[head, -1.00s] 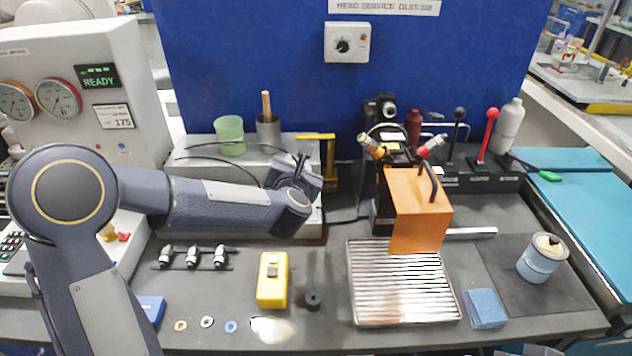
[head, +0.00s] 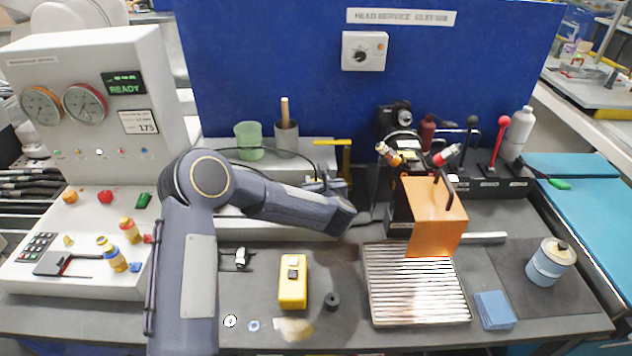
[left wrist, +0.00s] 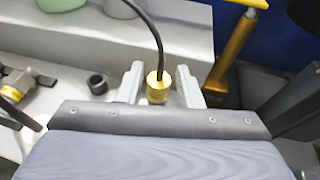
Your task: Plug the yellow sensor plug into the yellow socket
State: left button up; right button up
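The yellow sensor plug (left wrist: 157,90) is in the left wrist view, with a black cable rising from its top. It sits upright between the two grey fingers of my left gripper (left wrist: 160,84), which appears shut on it. In the head view my left gripper (head: 328,186) is by the right end of the grey box, and the plug is hard to make out there. A yellow fitting (head: 389,153) sits on the machine behind the orange block, to the right of the gripper; whether it is the yellow socket is unclear. My right gripper is not in view.
The orange block (head: 434,215) stands behind a slatted metal tray (head: 415,285). A yellow upright post (head: 346,158) is close behind the gripper. A green cup (head: 249,140) stands on the grey box. A yellow block (head: 293,282) lies on the bench in front.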

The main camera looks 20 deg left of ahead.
pick_arm(q)
grip_shut()
dwell(0.4)
jog(key=shift+r, duration=0.55)
jog(key=s+d+r+b, duration=0.5)
jog(key=s+d+r, duration=0.2)
jog(key=s+r, duration=0.4)
jog(key=w+a+f, duration=0.2)
jog(key=a+f, duration=0.1)
jog(key=a, duration=0.1)
jog(key=shift+w+a+b, duration=0.2)
jog(key=shift+a+b, duration=0.1)
jog(key=shift+f, duration=0.1)
